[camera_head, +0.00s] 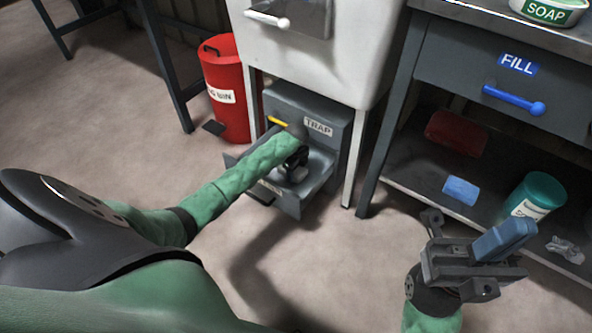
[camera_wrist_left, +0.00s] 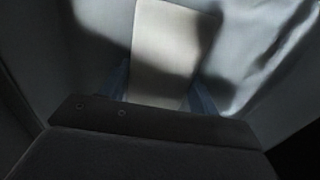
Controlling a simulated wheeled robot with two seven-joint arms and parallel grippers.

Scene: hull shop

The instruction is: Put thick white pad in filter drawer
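The thick white pad (camera_wrist_left: 168,45) shows pale in the left wrist view, between the bluish fingers of my left gripper (camera_wrist_left: 162,92). The fingers lie against its two sides, and the gripper looks shut on it. In the head view my left gripper (camera_head: 296,160) is down inside the pulled-out drawer (camera_head: 318,172) of the grey unit labelled TRAP; the pad is hidden there by my arm. The drawer's front label is partly covered. My right gripper (camera_head: 505,240) is raised at the lower right, its blue fingers close together, with nothing visible between them.
A red bin (camera_head: 226,88) stands left of the grey TRAP unit (camera_head: 330,112). At right, a bench has a closed FILL drawer (camera_head: 470,75) and a lower shelf holding a blue block (camera_head: 461,190), a red item (camera_head: 456,132) and a teal tub (camera_head: 535,195). The floor before the drawer is clear.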

